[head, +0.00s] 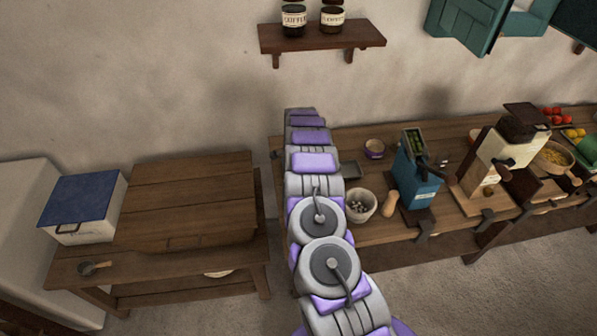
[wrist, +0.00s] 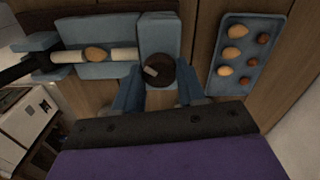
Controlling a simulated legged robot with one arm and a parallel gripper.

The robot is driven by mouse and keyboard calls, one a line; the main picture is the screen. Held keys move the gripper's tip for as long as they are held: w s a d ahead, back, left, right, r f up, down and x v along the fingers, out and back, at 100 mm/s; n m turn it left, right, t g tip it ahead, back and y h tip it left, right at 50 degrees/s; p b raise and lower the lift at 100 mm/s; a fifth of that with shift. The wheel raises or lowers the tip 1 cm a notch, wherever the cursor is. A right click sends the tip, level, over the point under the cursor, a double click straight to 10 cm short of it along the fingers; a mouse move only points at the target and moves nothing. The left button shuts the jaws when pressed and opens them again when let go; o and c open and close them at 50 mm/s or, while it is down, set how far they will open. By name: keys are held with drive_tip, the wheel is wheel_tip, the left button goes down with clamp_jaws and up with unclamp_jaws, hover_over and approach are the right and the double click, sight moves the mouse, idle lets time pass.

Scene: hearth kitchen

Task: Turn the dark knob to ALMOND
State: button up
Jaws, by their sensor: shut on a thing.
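The dark knob (wrist: 158,69) is round and brown-black in the wrist view, in front of a blue-grey plate. A short pale mark on it lies left of its middle; I see no lettering there. My gripper (wrist: 158,84) has its two blue-grey fingers at the knob's left and right sides, shut on it. To the left, a pale rod crosses a blue-grey panel (wrist: 96,70) with an almond-shaped tan piece (wrist: 95,53) at it. In the head view my arm hides the gripper, and I cannot make out the knob.
A blue-grey tray (wrist: 221,81) with several tan and brown nuts lies right of the knob. In the head view, a blue box-shaped device (head: 416,178), a cup (head: 361,206) and a grinder (head: 503,155) stand on the right bench.

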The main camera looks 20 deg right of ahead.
drive_tip(key=shift+w+r+m+p, duration=0.1)
drive_tip(key=shift+m+p, duration=0.35)
drive_tip(key=shift+m, duration=0.35)
drive_tip(key=o, duration=1.1)
drive_tip(key=shift+c, duration=0.2)
wheel_tip(320, 180, up, 17)
drive_tip(key=shift+a+r, duration=0.15)
